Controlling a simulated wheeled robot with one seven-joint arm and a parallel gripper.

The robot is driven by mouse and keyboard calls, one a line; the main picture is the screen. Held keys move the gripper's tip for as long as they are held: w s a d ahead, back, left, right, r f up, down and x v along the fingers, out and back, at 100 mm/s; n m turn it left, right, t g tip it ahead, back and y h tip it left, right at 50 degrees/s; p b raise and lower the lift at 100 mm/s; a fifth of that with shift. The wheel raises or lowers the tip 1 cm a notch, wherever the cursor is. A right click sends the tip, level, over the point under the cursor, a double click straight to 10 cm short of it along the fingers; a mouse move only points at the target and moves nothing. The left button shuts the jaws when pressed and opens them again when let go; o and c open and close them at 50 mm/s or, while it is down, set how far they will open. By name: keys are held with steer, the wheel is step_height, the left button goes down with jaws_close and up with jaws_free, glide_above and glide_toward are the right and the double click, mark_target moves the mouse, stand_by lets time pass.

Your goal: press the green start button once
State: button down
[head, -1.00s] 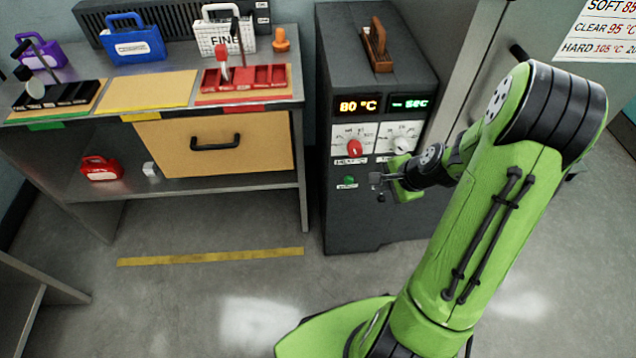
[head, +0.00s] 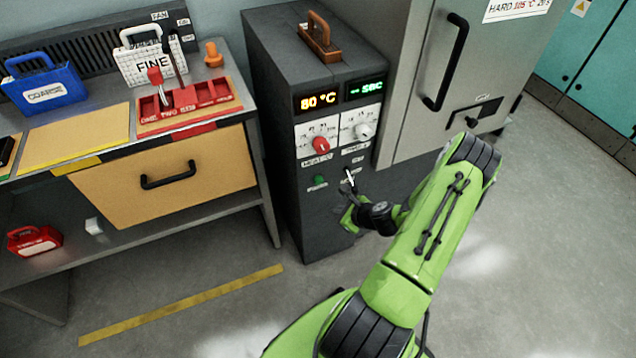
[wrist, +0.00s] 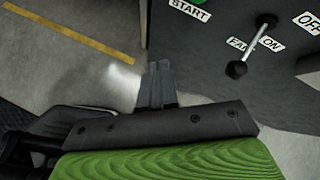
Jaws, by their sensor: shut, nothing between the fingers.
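The green start button (head: 319,181) is on the front of the dark control cabinet (head: 290,120), low on the left, under the red knob. In the wrist view the green button (wrist: 186,2) is cut off by the top edge, with its START label (wrist: 190,10) below it. My gripper (head: 350,184) is in front of the cabinet, to the right of the button and apart from it.
A toggle switch (wrist: 252,48) with FAN, ON and OFF labels sits right of the button. A red knob (head: 320,144) and a pale knob (head: 363,131) are above. A bench with a drawer (head: 160,180) stands left. A grey cabinet (head: 425,60) stands right.

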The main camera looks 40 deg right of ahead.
steer(key=w+d, duration=0.2)
steer(key=w, duration=0.6)
steer(key=shift+d, duration=0.15)
stand_by(1.7)
steer(key=shift+w+d, duration=0.1)
steer(key=shift+w, duration=0.25)
steer(key=shift+w+d, duration=0.15)
steer(key=shift+w, duration=0.45)
stand_by(0.8)
steer(key=shift+s+a, duration=0.15)
steer(key=shift+s, duration=0.35)
steer(key=shift+s+a, duration=0.15)
steer(key=shift+s, duration=0.35)
steer(key=s, duration=0.2)
steer(key=s+a+p, duration=0.1)
steer(key=s, duration=0.1)
steer(key=shift+s+a, duration=0.2)
steer(key=shift+s, duration=0.2)
